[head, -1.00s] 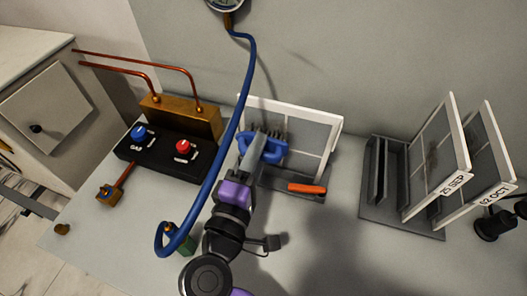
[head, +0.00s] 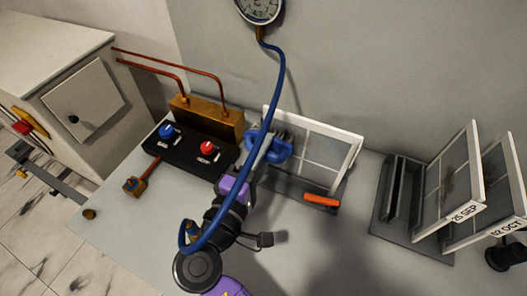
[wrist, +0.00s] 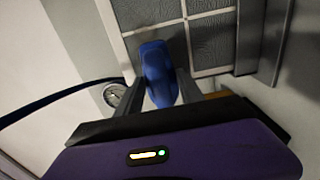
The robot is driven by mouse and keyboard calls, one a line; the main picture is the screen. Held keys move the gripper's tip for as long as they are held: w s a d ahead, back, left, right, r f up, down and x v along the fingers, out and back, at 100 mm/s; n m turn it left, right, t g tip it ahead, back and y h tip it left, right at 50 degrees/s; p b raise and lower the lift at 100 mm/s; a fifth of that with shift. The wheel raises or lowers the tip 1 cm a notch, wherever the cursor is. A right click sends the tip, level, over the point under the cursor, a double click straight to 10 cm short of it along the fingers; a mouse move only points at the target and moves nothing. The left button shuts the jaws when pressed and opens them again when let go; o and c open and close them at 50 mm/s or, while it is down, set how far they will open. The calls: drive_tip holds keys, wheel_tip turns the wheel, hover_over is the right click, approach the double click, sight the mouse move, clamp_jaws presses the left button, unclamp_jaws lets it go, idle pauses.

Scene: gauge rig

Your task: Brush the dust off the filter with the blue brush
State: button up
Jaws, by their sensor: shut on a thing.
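The blue brush (head: 280,150) is held by its handle in my gripper (head: 252,165), at the left part of a white-framed filter (head: 345,146). The filter leans tilted in a dark stand with grey mesh panes. In the wrist view the blue handle (wrist: 157,72) sits between my two grey fingers (wrist: 160,92), in front of the filter's mesh (wrist: 212,42). The bristles show partly in the head view and are hidden in the wrist view. I cannot tell whether they touch the mesh, or how much dust is on it.
An orange piece (head: 320,200) is at the stand's front. A rack (head: 385,215) at right holds filters marked 25 SEP (head: 450,185) and 02 OCT (head: 497,215). A blue hose (head: 277,85) hangs from a gauge (head: 259,8) across my arm. A knobbed black box (head: 190,148) stands left.

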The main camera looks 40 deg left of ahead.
sight(278, 163)
drive_tip(key=shift+w+d+f+b, duration=0.1)
drive_tip(key=shift+w+d+b, duration=0.1)
drive_tip(key=shift+d+b, duration=0.3)
drive_tip(key=shift+w+d+f+b, duration=0.1)
drive_tip(key=shift+w+d+b, duration=0.15)
drive_tip(key=shift+d, duration=0.4)
drive_tip(key=shift+w+d+r+b, duration=0.15)
drive_tip(key=shift+d+b, duration=0.2)
drive_tip(key=shift+d, duration=0.25)
drive_tip(key=shift+w+d+f+b, duration=0.15)
drive_tip(key=shift+d+f+b, duration=0.05)
drive_tip(key=shift+d+b, duration=0.55)
drive_tip(key=shift+w+d+b, duration=0.15)
drive_tip(key=shift+d+b, duration=0.65)
drive_tip(key=shift+b, duration=0.15)
drive_tip(key=shift+d+r, duration=0.15)
drive_tip(key=shift+d, duration=0.2)
drive_tip(key=d+b, duration=0.1)
drive_tip(key=b, duration=0.1)
drive_tip(key=shift+w+d+b, duration=0.3)
drive_tip(key=shift+d, duration=0.05)
drive_tip(key=shift+w+d+r+b, duration=0.1)
drive_tip(key=shift+w+d+b, duration=0.15)
drive_tip(key=shift+d, duration=0.2)
drive_tip(key=shift+w+d+b, duration=0.1)
drive_tip(key=shift+d+b, duration=0.15)
drive_tip(key=shift+d, duration=0.2)
